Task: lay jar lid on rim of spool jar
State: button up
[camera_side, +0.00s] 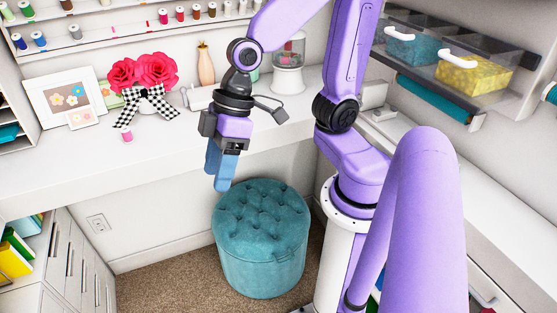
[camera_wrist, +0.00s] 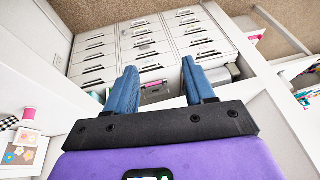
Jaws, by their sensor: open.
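A clear jar that looks like the spool jar (camera_side: 289,52), with small coloured things inside, stands at the back of the desk against the wall. A wide white round piece (camera_side: 288,79) is directly below it. I cannot make out the jar lid for certain in either view. My gripper (camera_side: 220,188) hangs in front of the desk's front edge, to the left of and below the jar, pointing down. Its two blue fingers are apart and empty in the wrist view (camera_wrist: 158,72). The jar is not visible in the wrist view.
A teal tufted stool (camera_side: 260,235) stands on the carpet below my gripper. Red flowers (camera_side: 142,72) with a checked bow, a pink spool (camera_side: 127,133) and picture frames (camera_side: 65,98) are on the desk's left. A shelf with bins (camera_side: 470,77) is at right. Drawers (camera_wrist: 140,45) fill the wrist view.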

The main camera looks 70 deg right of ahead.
jog(key=s+d+f+n+g+h, duration=0.1)
jog(key=s+d+f+n+h, duration=0.1)
jog(key=s+d, duration=0.5)
jog(key=shift+s+d+n+g+h, duration=0.35)
jog(key=shift+s+n+h, duration=0.35)
jog(key=shift+h, duration=0.3)
